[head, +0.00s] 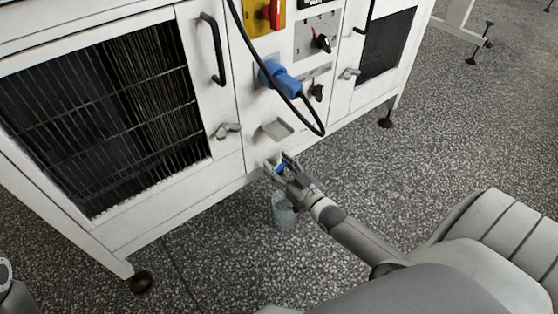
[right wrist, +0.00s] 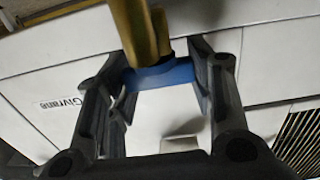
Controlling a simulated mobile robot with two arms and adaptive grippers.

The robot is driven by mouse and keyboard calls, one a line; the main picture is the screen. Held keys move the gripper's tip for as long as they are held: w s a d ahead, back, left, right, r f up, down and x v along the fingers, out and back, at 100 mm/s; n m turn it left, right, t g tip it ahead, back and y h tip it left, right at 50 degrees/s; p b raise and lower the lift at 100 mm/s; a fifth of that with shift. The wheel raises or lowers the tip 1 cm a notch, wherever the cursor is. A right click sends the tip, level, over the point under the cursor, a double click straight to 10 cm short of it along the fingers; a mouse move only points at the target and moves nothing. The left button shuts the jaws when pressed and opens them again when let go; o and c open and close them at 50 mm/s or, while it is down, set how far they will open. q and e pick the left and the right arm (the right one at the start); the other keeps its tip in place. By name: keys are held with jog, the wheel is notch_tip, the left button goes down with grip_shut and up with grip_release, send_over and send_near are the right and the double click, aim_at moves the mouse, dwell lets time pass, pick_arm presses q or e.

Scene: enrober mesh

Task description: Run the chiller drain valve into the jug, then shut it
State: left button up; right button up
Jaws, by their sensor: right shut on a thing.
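The drain valve's blue lever (head: 280,169) is low on the front of the white chiller cabinet (head: 215,185). My right gripper (head: 284,165) is at the lever and shut on it. In the right wrist view, the blue lever (right wrist: 165,77) lies between the two dark fingers of my right gripper (right wrist: 163,75), with the brass valve body (right wrist: 140,30) beside it. The clear jug (head: 284,212) stands on the floor below the valve, partly hidden by my right gripper and arm. I cannot tell whether liquid runs or how full the jug is. My left gripper is out of view.
Above the valve are a blue plug (head: 280,78) with a hanging black cable (head: 313,128), black knobs, a red switch (head: 275,14) and door latches. A cabinet foot (head: 140,283) stands at the lower left.

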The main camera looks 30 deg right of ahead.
dwell(0.3)
jog(key=o, duration=1)
jog(key=shift+o, duration=0.2)
jog(key=s, duration=1.2)
jog(key=shift+d, duration=0.4)
